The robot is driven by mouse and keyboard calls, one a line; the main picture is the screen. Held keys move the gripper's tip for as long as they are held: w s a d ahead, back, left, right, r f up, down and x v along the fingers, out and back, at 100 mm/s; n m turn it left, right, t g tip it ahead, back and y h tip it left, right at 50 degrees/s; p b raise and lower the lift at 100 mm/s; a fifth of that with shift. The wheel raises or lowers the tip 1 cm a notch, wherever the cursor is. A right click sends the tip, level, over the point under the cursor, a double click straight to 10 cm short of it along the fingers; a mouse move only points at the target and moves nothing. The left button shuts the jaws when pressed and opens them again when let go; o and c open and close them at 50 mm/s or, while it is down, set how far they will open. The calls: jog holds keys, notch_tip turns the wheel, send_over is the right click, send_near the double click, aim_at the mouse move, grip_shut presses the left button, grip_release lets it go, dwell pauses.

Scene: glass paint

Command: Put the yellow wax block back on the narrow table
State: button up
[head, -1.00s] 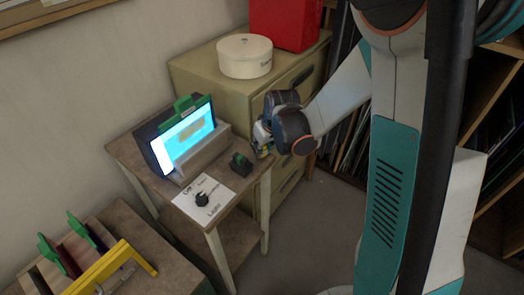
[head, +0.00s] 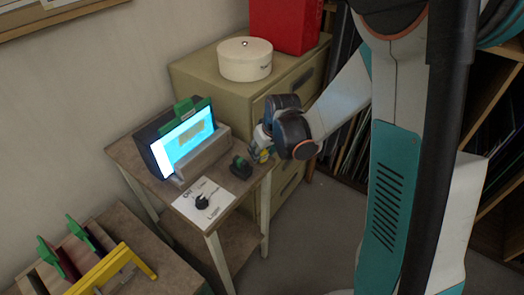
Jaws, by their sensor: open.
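The narrow table (head: 222,223) with a brown top stands against the left wall. My gripper (head: 259,151) is at the table's right edge, low beside a small dark block with a green top (head: 241,168). The jaws are open, but they are small and partly hidden by my wrist. A small yellow patch (head: 263,156) shows at the gripper's tip. I cannot tell whether it is the yellow wax block or part of the gripper. No other clear yellow block is in view.
A lit screen (head: 184,150) in a holder and a white card with a black knob (head: 203,202) occupy the table. Behind is a drawer cabinet (head: 200,79) with a round white box (head: 244,59) and red container (head: 286,22). A yellow frame (head: 110,265) stands lower left.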

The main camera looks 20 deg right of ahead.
jog(key=a+p+v, duration=0.1)
jog(key=p+v, duration=0.3)
jog(key=v, duration=0.8)
jog(key=s+r+m+t, duration=0.1)
jog(key=s+r, duration=0.4)
jog(key=s, duration=0.4)
jog(key=s+r+m+t+h, duration=0.1)
jog(key=s+r+t, duration=0.1)
jog(key=s+r, duration=0.4)
jog(key=s, duration=0.3)
jog(key=shift+s+r+m, duration=0.2)
jog(key=shift+s+m, duration=0.05)
jog(key=shift+m, duration=0.05)
